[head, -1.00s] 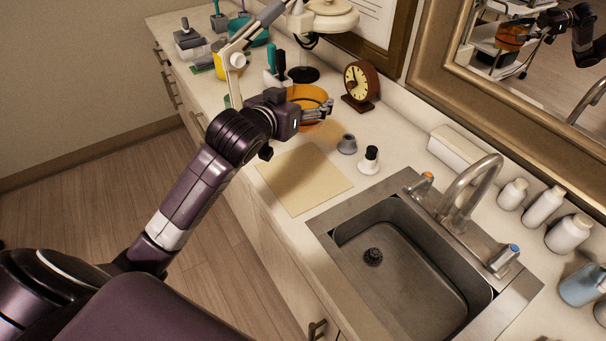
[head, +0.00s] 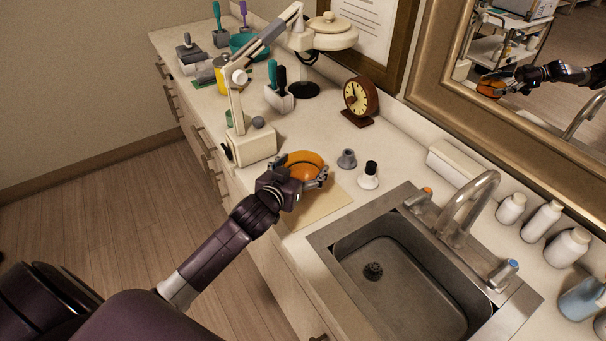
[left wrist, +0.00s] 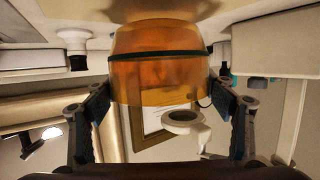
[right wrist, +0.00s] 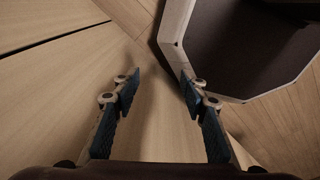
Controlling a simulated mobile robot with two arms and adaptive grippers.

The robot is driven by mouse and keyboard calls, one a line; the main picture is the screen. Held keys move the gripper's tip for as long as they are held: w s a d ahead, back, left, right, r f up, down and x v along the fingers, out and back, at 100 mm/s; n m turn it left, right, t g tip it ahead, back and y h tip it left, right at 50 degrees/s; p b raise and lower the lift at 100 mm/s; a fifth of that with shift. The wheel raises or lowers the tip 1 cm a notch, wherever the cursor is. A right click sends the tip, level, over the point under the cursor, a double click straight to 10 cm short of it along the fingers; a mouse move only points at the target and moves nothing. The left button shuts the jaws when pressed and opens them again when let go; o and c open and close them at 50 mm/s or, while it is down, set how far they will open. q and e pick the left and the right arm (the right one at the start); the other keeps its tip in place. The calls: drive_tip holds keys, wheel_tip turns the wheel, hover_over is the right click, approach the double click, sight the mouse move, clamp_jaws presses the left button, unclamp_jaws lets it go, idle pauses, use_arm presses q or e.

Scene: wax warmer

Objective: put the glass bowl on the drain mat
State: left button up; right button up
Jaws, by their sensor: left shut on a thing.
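The glass bowl (head: 304,160) is orange and see-through. My left gripper (head: 300,173) is shut on it, with a finger on either side. In the left wrist view the bowl (left wrist: 158,78) fills the space between the fingers, a dark band across it. In the head view the bowl overlaps the far part of the drain mat (head: 322,204), a flat beige sheet on the counter left of the sink. It looks held above the mat; the gap is hard to judge. My right gripper (right wrist: 158,88) shows only in its own wrist view, open and empty.
A grey knob-like piece (head: 347,159) and a white bottle with a black top (head: 368,176) stand just right of the bowl. A cream box with a lamp arm (head: 252,142) stands to its left. The sink (head: 400,275) lies right of the mat.

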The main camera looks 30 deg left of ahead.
sight(310, 168)
use_arm(q)
wheel_tip(310, 168, down, 3)
drive_tip(key=shift+r, duration=0.15)
drive_tip(key=shift+f, duration=0.3)
use_arm(e)
drive_tip(key=shift+d, duration=0.35)
use_arm(q)
drive_tip(key=o, duration=1.4)
use_arm(e)
drive_tip(key=shift+d, duration=0.1)
use_arm(q)
drive_tip(key=b+v, duration=0.1)
drive_tip(key=v, duration=0.9)
drive_tip(key=shift+s+b, duration=0.3)
drive_tip(key=shift+s, duration=0.05)
drive_tip(key=shift+s+r, duration=0.3)
drive_tip(key=shift+s, duration=0.4)
use_arm(e)
drive_tip(key=shift+a+f, duration=0.25)
drive_tip(key=shift+f, duration=0.6)
